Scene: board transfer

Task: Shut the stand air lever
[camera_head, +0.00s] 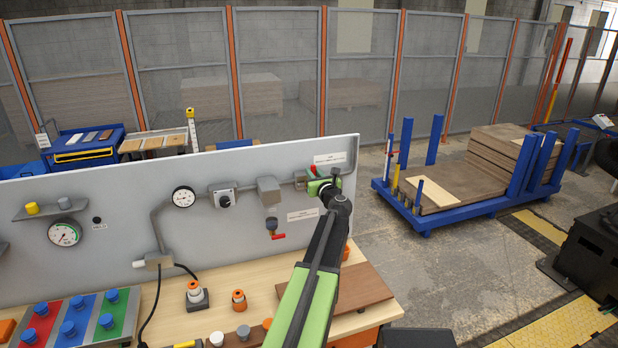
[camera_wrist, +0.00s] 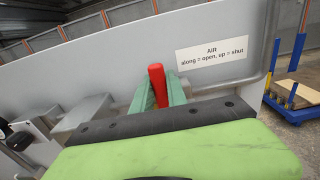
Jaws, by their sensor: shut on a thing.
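The stand air lever is a red handle (camera_head: 313,170) on the pipe at the right end of the grey upright panel (camera_head: 120,215). In the wrist view the red lever (camera_wrist: 157,85) stands between my two green fingers and points up, away from the line of the pipe. My gripper (camera_head: 318,182) is shut on it; the wrist view shows the fingers (camera_wrist: 158,92) on either side of the lever. A label (camera_wrist: 211,49) beside it reads "AIR along = open, up = shut". The lever's base is hidden behind my gripper.
A second red-handled valve (camera_head: 278,236) hangs lower on the panel. A gauge (camera_head: 183,197) and a switch box (camera_head: 223,196) sit left along the pipe. The bench (camera_head: 262,274) below carries orange-and-white fittings. A blue cart (camera_head: 425,216) with boards stands right, with open floor between.

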